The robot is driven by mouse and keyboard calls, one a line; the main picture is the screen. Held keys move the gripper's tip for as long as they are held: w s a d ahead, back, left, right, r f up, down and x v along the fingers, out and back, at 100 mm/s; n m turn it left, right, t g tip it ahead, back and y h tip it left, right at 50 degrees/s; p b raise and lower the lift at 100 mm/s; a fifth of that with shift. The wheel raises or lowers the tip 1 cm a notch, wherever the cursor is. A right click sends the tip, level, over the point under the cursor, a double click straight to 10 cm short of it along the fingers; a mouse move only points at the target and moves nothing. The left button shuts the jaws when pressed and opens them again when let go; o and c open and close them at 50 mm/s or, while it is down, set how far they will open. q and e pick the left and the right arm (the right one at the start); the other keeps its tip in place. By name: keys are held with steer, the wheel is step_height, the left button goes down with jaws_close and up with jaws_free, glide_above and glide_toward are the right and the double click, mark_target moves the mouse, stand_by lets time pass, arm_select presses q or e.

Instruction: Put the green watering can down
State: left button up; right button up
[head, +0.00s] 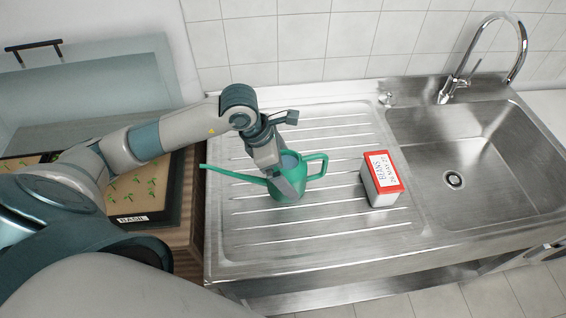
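The green watering can (313,183) is upright at the drainboard, its thin spout pointing left and its handle on the right. Its base looks at or very near the ribbed steel surface; I cannot tell whether it touches. My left gripper (288,180) is at the can from above, with a finger in front of the can's near wall. The other finger is hard to make out, so its grip on the can is unclear. My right gripper is not in view.
A white box with a red-edged label (382,180) stands on the drainboard (330,232) right of the can. The sink basin (490,150) and faucet (452,85) are further right. A seedling tray labelled BASIL (150,217) is at left. The drainboard's front is clear.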

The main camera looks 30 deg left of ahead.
arm_select(q)
steer(key=shift+r, duration=0.1)
steer(key=shift+a+r, duration=0.1)
steer(key=b+v, duration=0.3)
steer(key=v, duration=0.7)
steer(key=shift+r, duration=0.1)
steer(key=shift+v, duration=0.75)
